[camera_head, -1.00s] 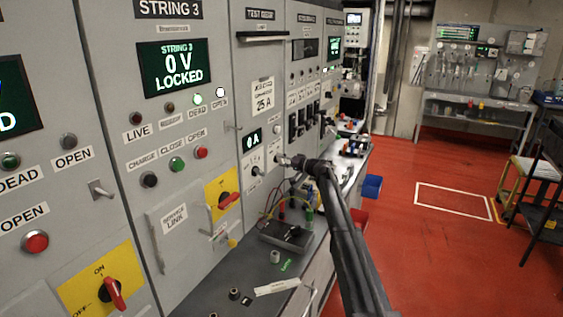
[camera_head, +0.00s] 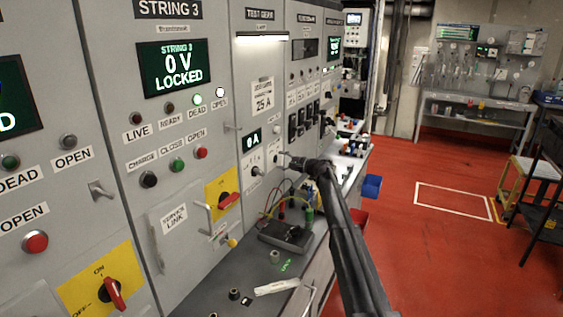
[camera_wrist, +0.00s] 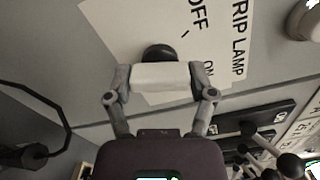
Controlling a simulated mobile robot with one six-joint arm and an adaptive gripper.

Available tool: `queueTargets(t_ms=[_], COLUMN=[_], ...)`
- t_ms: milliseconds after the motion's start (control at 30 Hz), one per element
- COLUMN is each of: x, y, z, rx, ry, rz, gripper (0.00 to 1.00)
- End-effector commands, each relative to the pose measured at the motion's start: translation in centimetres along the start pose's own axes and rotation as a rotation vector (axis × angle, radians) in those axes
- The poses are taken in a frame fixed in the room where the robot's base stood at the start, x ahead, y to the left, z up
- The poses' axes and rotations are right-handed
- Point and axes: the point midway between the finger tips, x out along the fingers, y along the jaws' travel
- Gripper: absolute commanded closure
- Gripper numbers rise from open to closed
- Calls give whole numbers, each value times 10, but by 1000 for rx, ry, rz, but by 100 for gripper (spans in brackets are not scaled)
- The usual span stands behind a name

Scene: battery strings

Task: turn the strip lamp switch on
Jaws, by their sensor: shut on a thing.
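The strip lamp switch (camera_wrist: 158,52) shows in the wrist view as a dark round boss with a pale lever. It sits on a white label plate (camera_wrist: 130,25) reading OFF and ON, with "STRIP LAMP" partly cut off. My gripper (camera_wrist: 160,78) is shut on the pale lever, one finger at each end, on the ON side of the plate. In the head view my gripper (camera_head: 287,158) is at the test gear panel and hides the switch. The strip lamp (camera_head: 262,36) at the top of that panel glows white.
A bench (camera_head: 215,290) runs below the panels, with a dark box (camera_head: 285,237) and coloured leads beneath my arm. A red-handled rotary switch (camera_head: 228,200) is to the left. Another dark lever with a ball end (camera_wrist: 290,165) is near my gripper's right.

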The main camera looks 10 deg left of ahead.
Motion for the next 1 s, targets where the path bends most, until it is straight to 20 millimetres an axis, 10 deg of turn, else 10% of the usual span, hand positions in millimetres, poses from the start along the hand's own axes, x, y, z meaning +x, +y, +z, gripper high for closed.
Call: queueTargets(t_ms=[867,900,1000], x=[2,3,2], y=[-1,-1,-1], z=[0,0,0], rx=[236,236,235], ry=[-1,-1,-1], rz=[-2,-2,-2], gripper=[76,26,0])
